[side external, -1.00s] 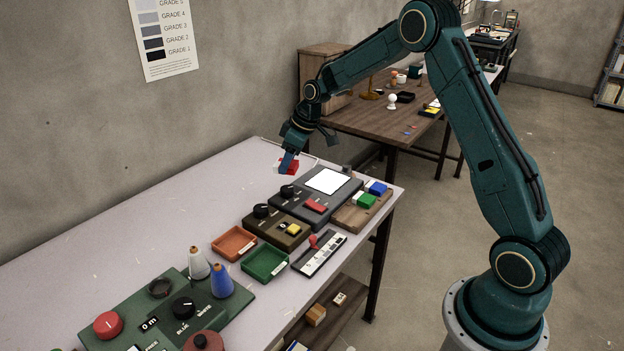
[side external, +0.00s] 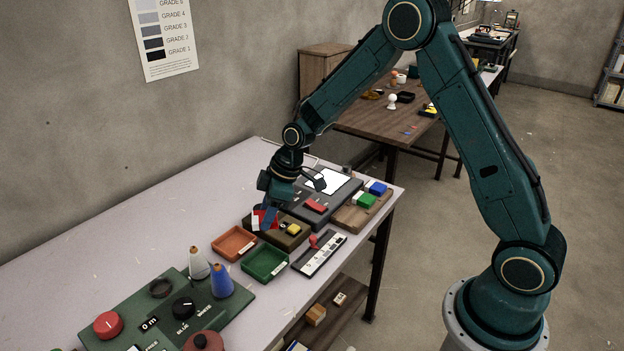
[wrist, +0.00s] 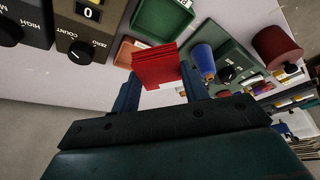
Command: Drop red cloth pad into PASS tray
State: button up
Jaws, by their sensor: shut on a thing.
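My gripper (side external: 267,220) is shut on the red cloth pad (side external: 259,214) and holds it above the bench, over the counter box just behind the trays. In the wrist view the pad (wrist: 155,66) stands out between my two blue fingers (wrist: 159,80). The green tray (side external: 265,279) and the orange tray (side external: 234,259) lie side by side, nearer the camera than the pad, and look empty. In the wrist view the pad covers part of the orange tray (wrist: 125,52), with the green tray (wrist: 163,14) beyond. The tray labels are too small to read.
A dark counter box (side external: 291,240) with a knob and yellow button stands close under my gripper. A panel with a white screen (side external: 325,181) is behind it. A green panel (side external: 150,300) carries blue and white cones. The bench's left part is clear.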

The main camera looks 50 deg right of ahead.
jog(key=shift+f, duration=2.9)
jog(key=o, duration=1.1)
jog(key=v, duration=1.4)
